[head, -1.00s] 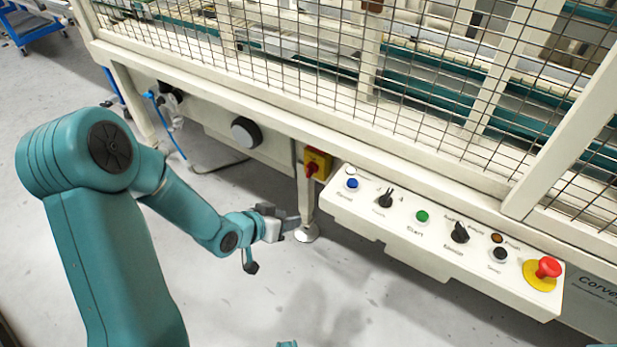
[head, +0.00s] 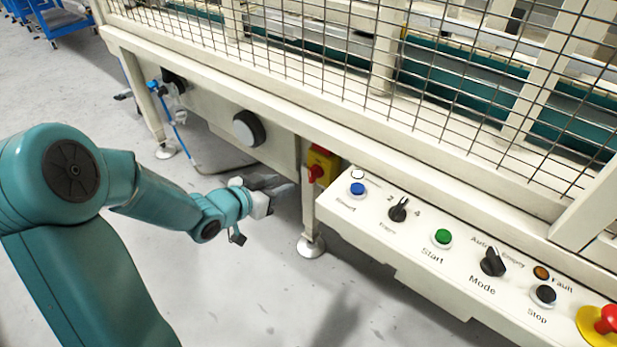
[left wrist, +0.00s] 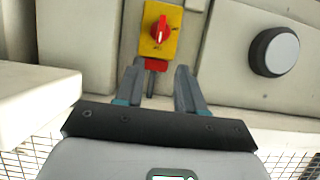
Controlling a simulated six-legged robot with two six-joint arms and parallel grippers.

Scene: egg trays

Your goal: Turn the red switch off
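The red switch (head: 316,173) is a red rotary knob on a yellow plate (head: 326,158), mounted on the machine's side beside a cream leg. In the left wrist view the red switch (left wrist: 161,30) shows at top centre on its yellow plate (left wrist: 174,45), beyond my fingertips. My left gripper (left wrist: 167,72) is open and empty, its two fingers apart, pointing toward the switch without touching it. In the head view my left gripper (head: 275,187) is left of and slightly below the switch. My right gripper is not in view.
A control panel (head: 405,250) with buttons and knobs juts out right of the switch, with a red emergency stop (head: 606,320) at its end. A round dark knob (head: 248,129) is on the machine left of the switch. The grey floor (head: 250,290) below is clear.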

